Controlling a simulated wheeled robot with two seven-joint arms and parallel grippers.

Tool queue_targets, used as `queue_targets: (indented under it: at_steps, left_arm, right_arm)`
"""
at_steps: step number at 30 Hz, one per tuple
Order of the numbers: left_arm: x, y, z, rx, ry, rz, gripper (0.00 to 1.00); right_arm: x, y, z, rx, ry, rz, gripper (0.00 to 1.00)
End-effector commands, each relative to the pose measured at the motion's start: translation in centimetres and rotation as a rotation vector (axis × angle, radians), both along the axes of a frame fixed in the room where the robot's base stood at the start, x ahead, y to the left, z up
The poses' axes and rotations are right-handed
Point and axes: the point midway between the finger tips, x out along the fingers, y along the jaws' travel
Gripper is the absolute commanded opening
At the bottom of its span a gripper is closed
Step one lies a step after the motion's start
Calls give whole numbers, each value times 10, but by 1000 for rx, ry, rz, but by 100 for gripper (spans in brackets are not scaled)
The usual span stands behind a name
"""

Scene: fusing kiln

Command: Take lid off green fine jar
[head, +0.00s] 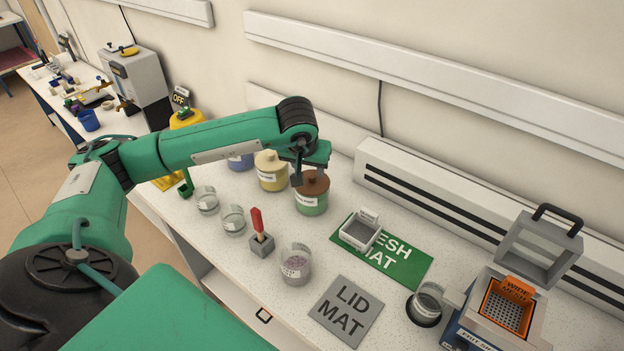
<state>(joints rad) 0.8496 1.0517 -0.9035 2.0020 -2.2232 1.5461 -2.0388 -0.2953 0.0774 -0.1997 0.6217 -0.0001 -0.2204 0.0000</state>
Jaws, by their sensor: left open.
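The green jar (311,205) stands on the white speckled bench with a white label on its front. Its brown lid (317,186) sits on top of it. My left gripper (308,173) is open right at the lid, with a dark finger in front of the lid's left side. The far finger and the lid's knob are partly hidden, so I cannot tell whether the fingers touch. The grey lid mat (346,312) lies bare at the front of the bench. My right gripper is not in view.
A yellow jar (271,172) and a blue jar (240,162) stand left of the green one. Glass cups and a red-handled tool (258,222) stand in front. A green mat (402,262) holds a small tray (360,232). An orange mesh sieve (507,306) is at right.

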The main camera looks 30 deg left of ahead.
Motion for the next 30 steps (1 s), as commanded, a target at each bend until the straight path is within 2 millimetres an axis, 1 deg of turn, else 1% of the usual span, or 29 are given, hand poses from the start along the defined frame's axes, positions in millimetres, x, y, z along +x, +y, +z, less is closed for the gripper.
queue_targets:
  at_steps: [1,3,6,9,16,17,18,23,30]
  left_arm:
    - [3,0,-3,-1,5,0,43]
    - [7,-1,-12,0,4,0,43]
    - [12,1,-25,-1,3,1,43]
    - [14,2,-33,0,3,0,43]
    - [15,2,-35,0,0,-1,43]
    - [15,2,-35,0,0,0,40]
    - [15,2,-35,0,0,0,32]
    - [15,3,-35,0,0,0,0]
    - [15,3,-35,0,0,0,0]
  right_arm:
    - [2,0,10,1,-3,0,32]
    - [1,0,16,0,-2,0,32]
    - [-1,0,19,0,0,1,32]
    - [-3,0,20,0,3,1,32]
    - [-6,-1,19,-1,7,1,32]
    - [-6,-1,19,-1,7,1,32]
    - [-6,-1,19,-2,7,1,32]
    - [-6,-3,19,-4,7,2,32]
    - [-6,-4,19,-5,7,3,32]
